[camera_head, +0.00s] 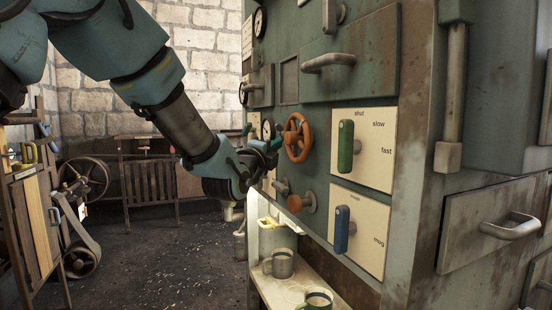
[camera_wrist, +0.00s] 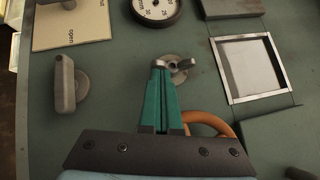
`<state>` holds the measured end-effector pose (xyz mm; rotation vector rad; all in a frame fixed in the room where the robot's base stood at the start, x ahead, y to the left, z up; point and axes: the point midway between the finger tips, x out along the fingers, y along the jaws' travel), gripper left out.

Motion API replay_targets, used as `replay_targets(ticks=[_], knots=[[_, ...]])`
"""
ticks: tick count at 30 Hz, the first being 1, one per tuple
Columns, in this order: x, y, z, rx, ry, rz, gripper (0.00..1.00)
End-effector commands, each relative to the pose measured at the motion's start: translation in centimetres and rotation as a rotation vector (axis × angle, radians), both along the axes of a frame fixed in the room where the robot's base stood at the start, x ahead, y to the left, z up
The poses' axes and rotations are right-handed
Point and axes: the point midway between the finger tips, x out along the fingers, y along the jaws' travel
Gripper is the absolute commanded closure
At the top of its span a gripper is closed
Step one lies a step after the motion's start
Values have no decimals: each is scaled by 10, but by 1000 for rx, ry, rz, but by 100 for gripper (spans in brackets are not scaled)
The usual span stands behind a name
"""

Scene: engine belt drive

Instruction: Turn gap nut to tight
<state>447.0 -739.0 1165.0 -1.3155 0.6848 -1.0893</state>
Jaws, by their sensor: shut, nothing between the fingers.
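A grey metal wing-shaped nut (camera_wrist: 184,65) on a round base sits on the green panel in the wrist view. It looks like the gap nut, though I see no label on it. One wing points right; its left part is hidden behind my fingertips. My gripper (camera_wrist: 160,66) has its green fingers shut together, with the tips over the left side of the nut. Whether they touch it I cannot tell. In the head view my gripper (camera_head: 272,150) is close to the panel, left of the orange handwheel, and the nut is hidden there.
The orange handwheel (camera_head: 297,137) is close beside my gripper. A round gauge (camera_wrist: 157,8) and a grey lever (camera_wrist: 65,85) are near the nut. A green handle (camera_head: 345,146) and a blue handle (camera_head: 341,229) stick out to the right. Mugs (camera_head: 281,263) stand on a shelf below.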

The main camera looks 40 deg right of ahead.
Motion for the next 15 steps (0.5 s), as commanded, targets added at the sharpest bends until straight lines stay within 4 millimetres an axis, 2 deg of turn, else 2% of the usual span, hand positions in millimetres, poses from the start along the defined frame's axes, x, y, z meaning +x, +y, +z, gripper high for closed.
replay_targets(ticks=[1, 15], knots=[[1, 0, -10, -11, -22, 0, 100], [8, -3, -19, -109, -273, 1, 100]])
